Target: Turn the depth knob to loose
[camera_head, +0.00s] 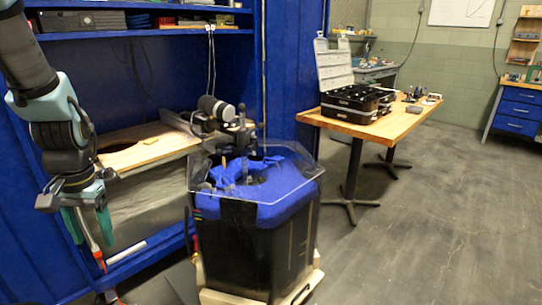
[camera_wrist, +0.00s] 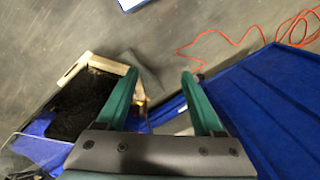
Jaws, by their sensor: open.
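The tank (camera_head: 250,245) is a black bin with a blue top insert (camera_head: 275,185) and a clear cover, standing in the middle of the head view. A dark motor-like unit (camera_head: 222,108) with an upright shaft sits above its back rim. I cannot make out a separate depth knob; it is too small or hidden. My gripper (camera_head: 88,238) hangs at the left, pointing down, well apart from the tank. Its green fingers are spread and empty. In the wrist view my gripper (camera_wrist: 162,76) shows nothing between its fingers, and the tank (camera_wrist: 85,108) is at the left.
A blue cabinet (camera_head: 140,75) with a wooden shelf (camera_head: 150,150) stands behind the tank. A wooden table (camera_head: 385,122) with an open black case (camera_head: 350,100) is to the right. An orange cable (camera_wrist: 225,35) lies on the floor. The floor at right is clear.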

